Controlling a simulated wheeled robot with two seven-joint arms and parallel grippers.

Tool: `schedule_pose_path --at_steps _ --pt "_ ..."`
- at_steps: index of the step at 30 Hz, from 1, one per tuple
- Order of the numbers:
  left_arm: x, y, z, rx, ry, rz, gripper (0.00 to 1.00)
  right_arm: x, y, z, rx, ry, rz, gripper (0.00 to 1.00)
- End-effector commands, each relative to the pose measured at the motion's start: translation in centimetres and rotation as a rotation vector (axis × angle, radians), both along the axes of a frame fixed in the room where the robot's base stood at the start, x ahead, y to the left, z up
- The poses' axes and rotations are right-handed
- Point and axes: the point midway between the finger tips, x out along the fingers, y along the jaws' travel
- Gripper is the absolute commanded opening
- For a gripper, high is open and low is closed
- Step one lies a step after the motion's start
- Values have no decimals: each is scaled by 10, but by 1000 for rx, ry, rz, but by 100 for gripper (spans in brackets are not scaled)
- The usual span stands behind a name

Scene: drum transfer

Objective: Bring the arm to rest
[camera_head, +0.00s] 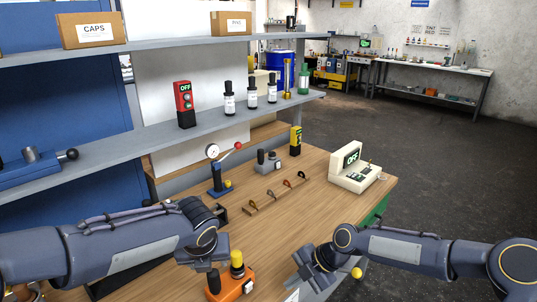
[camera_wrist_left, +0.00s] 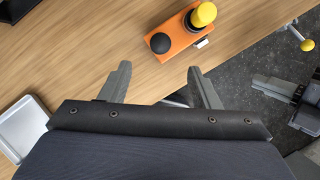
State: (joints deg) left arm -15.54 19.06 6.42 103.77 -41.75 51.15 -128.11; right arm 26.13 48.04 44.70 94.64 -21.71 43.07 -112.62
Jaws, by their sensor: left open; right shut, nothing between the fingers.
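My left arm (camera_head: 125,245) comes in from the left over the wooden workbench (camera_head: 270,230). In the left wrist view my left gripper (camera_wrist_left: 160,80) is open, with its two fingers spread and nothing between them. An orange box (camera_wrist_left: 175,42) with a black knob and a yellow button lies beyond the fingertips. My right gripper (camera_head: 305,275) hangs near the front edge of the bench, to the right of the orange box (camera_head: 232,285). It is shut and holds nothing that I can see.
A yellow ball (camera_head: 356,272) on a stalk is beside my right gripper. A pressure-gauge press (camera_head: 218,178), hooks, a grey box (camera_head: 268,160) and a cream console (camera_head: 354,168) stand farther back. A white tray (camera_wrist_left: 22,128) is at the left of the wrist view. Shelves rise behind.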

Motion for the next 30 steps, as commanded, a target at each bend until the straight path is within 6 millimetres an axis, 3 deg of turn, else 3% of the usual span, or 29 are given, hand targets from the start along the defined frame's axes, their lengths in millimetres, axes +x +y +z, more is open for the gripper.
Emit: schedule_pose_path --at_steps 4,7,12,17,24,30 --pt "-10 7 10 -42 -3 83 56 -6 -7 7 -32 24 -44 0" --pt "-28 23 17 -140 -5 281 56 -23 -22 22 -96 82 -157 0" --pt "-80 55 28 -406 7 819 56 -70 -65 60 -206 222 -541 0" --pt "-132 73 31 -671 44 1356 56 -122 -104 93 -200 342 -986 0" --pt "-202 79 25 -1057 165 2151 56 -208 -140 123 61 565 -1643 0" --pt "-239 70 16 -1284 320 2653 56 -259 -144 124 363 802 -1978 0"
